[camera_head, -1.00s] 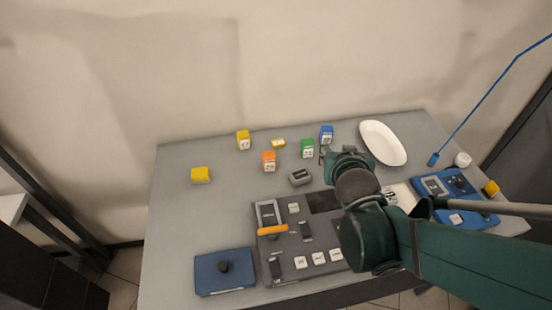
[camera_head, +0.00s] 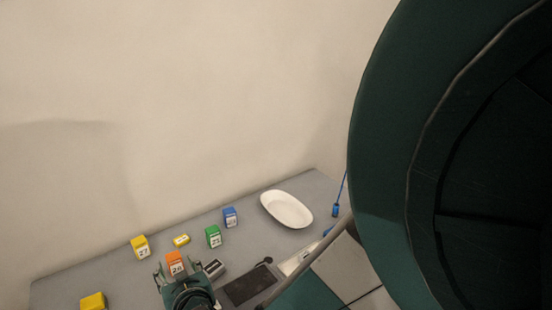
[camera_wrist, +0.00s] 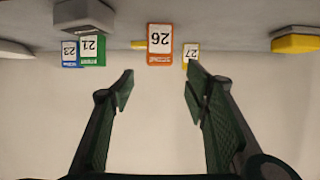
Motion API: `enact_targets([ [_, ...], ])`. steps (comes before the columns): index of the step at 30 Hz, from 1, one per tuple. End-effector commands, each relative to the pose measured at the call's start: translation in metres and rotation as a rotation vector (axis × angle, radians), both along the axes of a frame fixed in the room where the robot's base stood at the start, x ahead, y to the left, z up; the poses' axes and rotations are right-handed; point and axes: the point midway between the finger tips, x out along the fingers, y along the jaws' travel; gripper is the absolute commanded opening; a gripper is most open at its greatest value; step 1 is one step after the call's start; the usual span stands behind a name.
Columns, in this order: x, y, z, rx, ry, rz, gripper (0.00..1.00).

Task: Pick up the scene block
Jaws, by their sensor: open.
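Several numbered blocks stand on the grey table. The orange block (camera_head: 175,263) is marked 26; in the wrist view it shows upside down (camera_wrist: 160,44) near top centre. A green block (camera_head: 213,236), a blue block (camera_head: 230,217) and a yellow block (camera_head: 140,246) marked 27 stand around it. Small lettering is too small to read, so I cannot tell which is the scene block. My gripper (camera_head: 177,271) is just in front of the orange block. In the wrist view my gripper (camera_wrist: 160,80) is open and empty, its fingers spread on either side below the orange block.
A flat yellow piece (camera_head: 181,240) lies behind the orange block, and another yellow block (camera_head: 93,301) sits at lower left. A white oval dish (camera_head: 287,209) lies at the back right. My arm hides the right side.

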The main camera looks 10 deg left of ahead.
Motion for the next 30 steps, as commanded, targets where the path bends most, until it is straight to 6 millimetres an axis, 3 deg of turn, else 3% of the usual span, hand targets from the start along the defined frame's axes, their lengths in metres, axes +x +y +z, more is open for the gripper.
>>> enact_targets([
  [30, 0.019, 0.015, -0.01, 0.001, 0.001, 0.0, 0.46],
])
